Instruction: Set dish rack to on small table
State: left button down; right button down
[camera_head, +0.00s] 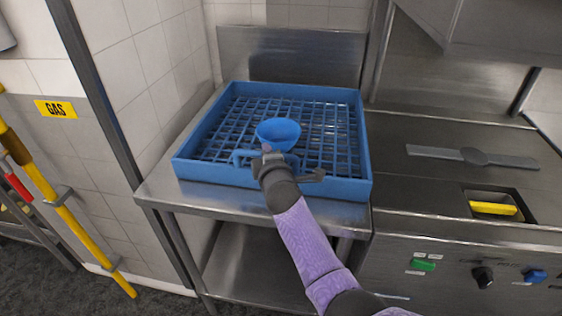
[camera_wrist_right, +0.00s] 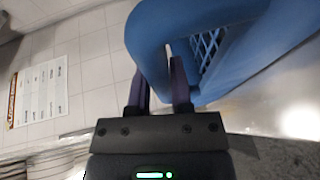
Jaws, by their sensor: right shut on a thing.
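The blue dish rack (camera_head: 350,150), a square open tray with a grid bottom, rests on the small steel table (camera_head: 190,200) between the tiled wall and the cooker. It appears level, and its front edge is close to the table's front edge. My right gripper (camera_head: 272,160) is at the front middle of the rack. In the right wrist view, its two fingers (camera_wrist_right: 161,92) are shut on a blue part of the dish rack (camera_wrist_right: 150,45). A round blue piece (camera_head: 278,131) shows just above the gripper; I cannot tell what it belongs to. My left gripper is not in view.
A steel cooker (camera_head: 430,185) with knobs stands against the table's right side. A steel back panel (camera_head: 290,55) rises behind the rack. A yellow gas pipe (camera_head: 75,222) runs at the left. The table's lower shelf (camera_head: 255,265) looks empty.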

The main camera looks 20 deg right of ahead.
aim_at(254, 156)
jog(key=shift+w+a+f+b, duration=0.15)
jog(key=shift+w+a+b, duration=0.35)
jog(key=shift+a, duration=0.55)
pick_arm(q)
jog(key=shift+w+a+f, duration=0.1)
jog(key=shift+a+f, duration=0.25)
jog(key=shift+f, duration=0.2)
pick_arm(e)
jog(key=shift+w, duration=0.15)
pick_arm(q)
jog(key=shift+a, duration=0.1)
pick_arm(e)
jog(key=shift+a, duration=0.1)
jog(key=c, duration=1)
grip_release()
jog(key=o, duration=0.5)
jog(key=shift+w+a, duration=0.15)
jog(key=shift+a, duration=0.05)
jog(key=shift+c, duration=0.2)
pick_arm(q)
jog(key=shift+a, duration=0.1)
pick_arm(e)
jog(key=shift+d, duration=0.1)
